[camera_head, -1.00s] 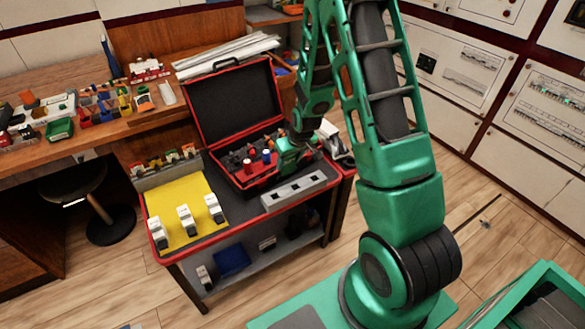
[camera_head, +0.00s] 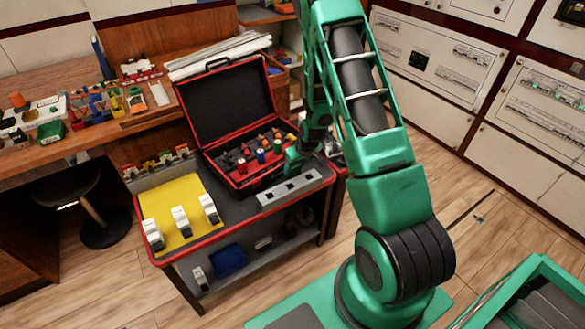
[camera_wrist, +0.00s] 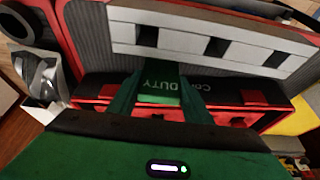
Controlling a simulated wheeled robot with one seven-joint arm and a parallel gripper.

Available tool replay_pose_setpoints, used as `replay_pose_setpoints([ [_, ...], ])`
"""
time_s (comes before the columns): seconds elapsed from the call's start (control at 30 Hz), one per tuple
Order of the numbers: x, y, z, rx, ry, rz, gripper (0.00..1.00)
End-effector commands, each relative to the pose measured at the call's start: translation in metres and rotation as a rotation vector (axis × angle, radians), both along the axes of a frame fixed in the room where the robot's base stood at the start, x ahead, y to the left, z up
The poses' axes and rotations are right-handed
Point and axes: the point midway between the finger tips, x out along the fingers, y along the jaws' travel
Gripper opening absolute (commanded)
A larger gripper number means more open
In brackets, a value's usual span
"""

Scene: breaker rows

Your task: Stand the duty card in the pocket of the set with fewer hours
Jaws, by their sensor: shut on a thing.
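My gripper (camera_head: 297,160) is at the right end of the open red case (camera_head: 240,188), near the front. In the wrist view its green fingers are shut on a green piece marked DUTY, which I take as the duty card (camera_wrist: 160,88). The card's lower part and what lies beneath it are hard to make out. A pale grey block with several square openings (camera_head: 290,189) lies in front of the case; it crosses the top of the wrist view (camera_wrist: 182,42). I cannot read any hours, nor tell which openings are the sets' pockets.
The case holds several coloured-handled tools, and its black lid (camera_head: 228,105) stands open. A yellow mat (camera_head: 170,198) with three white breakers lies at the cart's left. A wooden bench (camera_head: 130,122) with small parts stands behind. The grey cart top between mat and block is clear.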

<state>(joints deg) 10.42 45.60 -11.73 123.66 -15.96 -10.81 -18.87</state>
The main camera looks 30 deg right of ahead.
Motion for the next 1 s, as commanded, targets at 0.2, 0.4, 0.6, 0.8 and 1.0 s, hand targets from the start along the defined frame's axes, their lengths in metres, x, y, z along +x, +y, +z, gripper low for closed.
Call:
replay_pose_setpoints([
  [0.2,0.0,0.0,-0.001,0.0,0.0,0.0,0.23],
  [0.4,0.0,0.001,-0.002,0.0,0.0,0.001,0.64],
  [0.6,0.0,0.001,-0.001,0.0,0.0,0.001,0.64],
  [0.8,-0.003,0.001,0.011,0.0,-0.001,0.001,0.64],
  [1.0,-0.015,0.0,0.041,-0.001,-0.002,0.0,0.64],
])
